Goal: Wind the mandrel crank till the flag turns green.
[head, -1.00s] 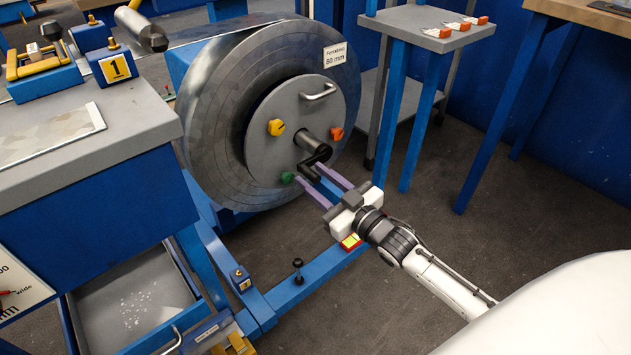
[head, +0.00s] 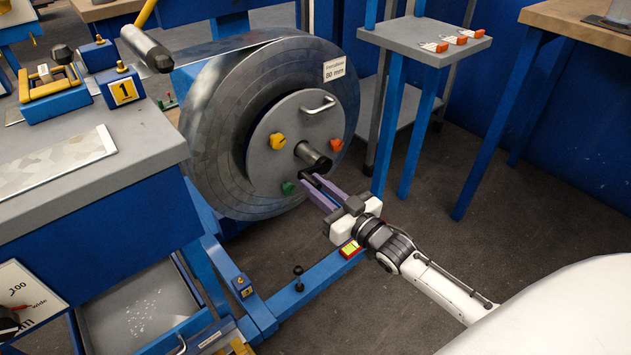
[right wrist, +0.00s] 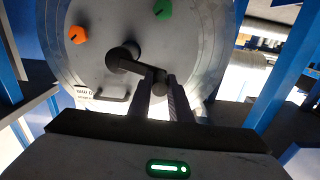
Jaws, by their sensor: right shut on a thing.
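The mandrel is a large grey drum (head: 222,128) with a round end plate (head: 262,165). The black crank (head: 306,166) sits on the dark hub (head: 313,155) at the plate's middle; in the right wrist view the crank (right wrist: 140,68) runs from the hub to its grip. My right gripper (head: 315,186) is shut on the crank grip, its two purple fingers on either side of the grip (right wrist: 161,84). A green knob (head: 288,188) lies just left of the fingertips. I cannot tell which part is the flag. My left gripper is not in view.
A yellow knob (head: 277,141) and an orange knob (head: 336,145) are on the plate, with a bar handle (head: 318,105) above. A small red box with a yellow-green face (head: 350,249) sits on the blue floor beam below my gripper. A grey stand (head: 425,40) is right of the drum.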

